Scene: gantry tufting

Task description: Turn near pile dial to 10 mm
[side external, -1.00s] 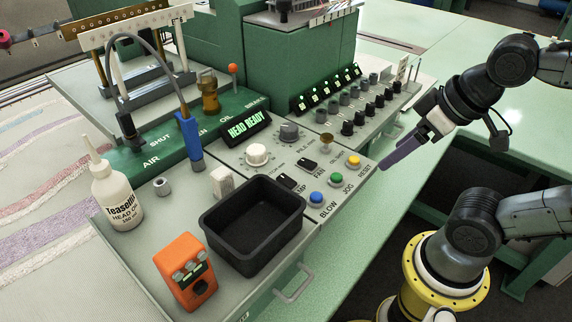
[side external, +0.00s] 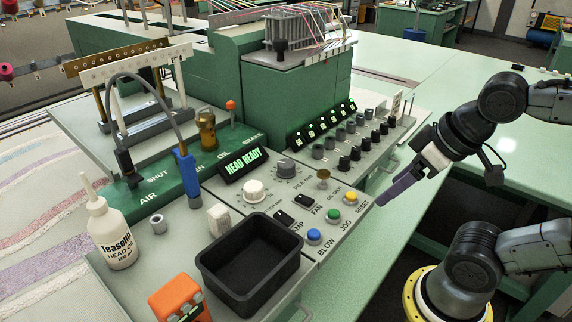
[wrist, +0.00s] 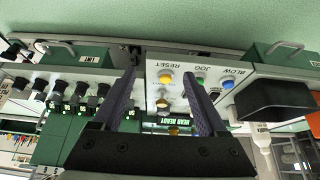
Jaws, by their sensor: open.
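The grey dial (side external: 286,167) beside the lettering that seems to read PILE stands on the grey panel, with marks around it. Its setting is too small to read. A cream dial (side external: 253,191) sits to its lower left. My gripper (side external: 383,200) is open and empty, off the panel's right edge near the yellow RESET button (side external: 351,198). In the wrist view, the two dark purple fingers of my gripper (wrist: 160,68) stand apart, with RESET (wrist: 165,77) showing between them. I cannot make out the grey dial there; a finger may hide it.
A black tray (side external: 214,246), a white bottle (side external: 111,235) and an orange box (side external: 177,300) occupy the panel's near left. Rows of knobs (side external: 355,152) lie right of the grey dial. The space above the buttons is clear.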

